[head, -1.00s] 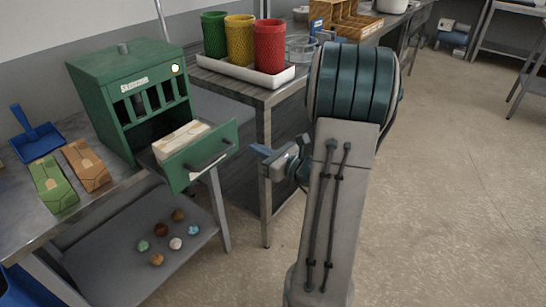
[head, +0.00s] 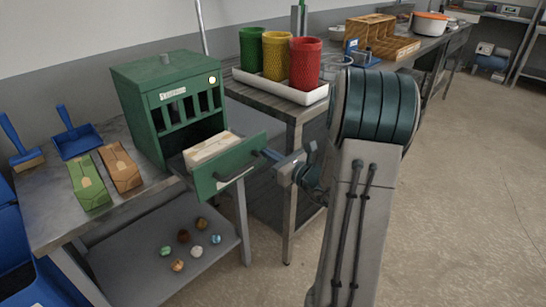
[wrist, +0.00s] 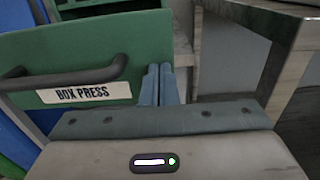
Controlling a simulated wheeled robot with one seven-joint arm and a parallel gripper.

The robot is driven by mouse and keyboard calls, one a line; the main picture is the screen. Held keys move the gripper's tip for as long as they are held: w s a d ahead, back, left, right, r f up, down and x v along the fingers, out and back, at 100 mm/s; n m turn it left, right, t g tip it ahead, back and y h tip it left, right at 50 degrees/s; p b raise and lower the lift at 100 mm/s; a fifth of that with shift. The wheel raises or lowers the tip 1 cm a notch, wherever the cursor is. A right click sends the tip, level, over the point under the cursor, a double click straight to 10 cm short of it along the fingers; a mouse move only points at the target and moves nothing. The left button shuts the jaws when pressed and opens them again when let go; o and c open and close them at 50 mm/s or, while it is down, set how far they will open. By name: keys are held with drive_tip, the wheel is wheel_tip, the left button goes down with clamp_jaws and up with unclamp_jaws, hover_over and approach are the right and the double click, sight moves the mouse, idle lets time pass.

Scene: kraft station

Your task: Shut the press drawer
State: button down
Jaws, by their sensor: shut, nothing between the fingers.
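The green press (head: 165,100) stands on the left metal table. Its drawer (head: 230,168) is pulled out toward the front, with a pale folded box (head: 210,147) lying in it. The drawer front has a dark bar handle (head: 236,175). In the wrist view the green drawer front (wrist: 110,60) carries a "BOX PRESS" label (wrist: 84,94) and the dark handle (wrist: 65,78). My gripper (head: 268,154) is shut and empty, at the right end of the drawer front. Its blue fingers (wrist: 160,85) overlap the front's right edge in the wrist view; I cannot tell whether they touch it.
A white tray (head: 280,86) with green, yellow and red mesh cups stands on the table behind my gripper. Flat green and brown boxes and a blue dustpan (head: 76,141) lie left of the press. Several small balls lie on the lower shelf (head: 150,250). The floor at right is clear.

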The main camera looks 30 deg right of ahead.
drive_tip(key=b+x, duration=0.2)
drive_tip(key=x, duration=1.4)
drive_tip(key=shift+w+a+f, duration=0.15)
drive_tip(key=shift+w, duration=0.1)
drive_tip(key=shift+w+a, duration=0.15)
drive_tip(key=shift+w, duration=0.45)
drive_tip(key=shift+r, duration=0.25)
drive_tip(key=shift+a+r, duration=0.15)
